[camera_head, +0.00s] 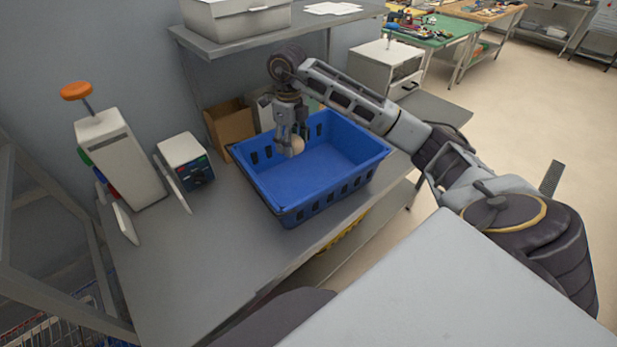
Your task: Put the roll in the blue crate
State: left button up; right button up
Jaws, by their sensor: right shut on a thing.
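The blue crate (312,207) stands on the grey workbench, and its floor looks bare. My right arm reaches in from the right over the crate's far side. My right gripper (290,145) points down inside the crate's outline, near its far left wall. It is shut on the roll (296,146), a small pale beige piece partly hidden by the fingers. I cannot tell whether the roll touches the crate. My left gripper is not in view.
A white device with an orange knob (117,155) and a small white box with a dark panel (186,163) stand left of the crate. A cardboard box (229,127) is behind it. A shelf (270,35) hangs above. The bench front (215,265) is clear.

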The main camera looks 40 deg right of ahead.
jog(key=shift+w+f, duration=0.15)
jog(key=shift+f, duration=0.05)
jog(key=shift+w+f, duration=0.1)
jog(key=shift+f, duration=0.25)
jog(key=shift+f+b, duration=0.45)
jog(key=shift+f, duration=0.25)
notch_tip(320, 180, down, 4)
jog(key=shift+f+b, duration=0.25)
jog(key=shift+b, duration=0.4)
jog(key=shift+f, duration=0.15)
jog(key=shift+f+p, duration=0.45)
jog(key=shift+f, duration=2.55)
jog(key=shift+f, duration=0.1)
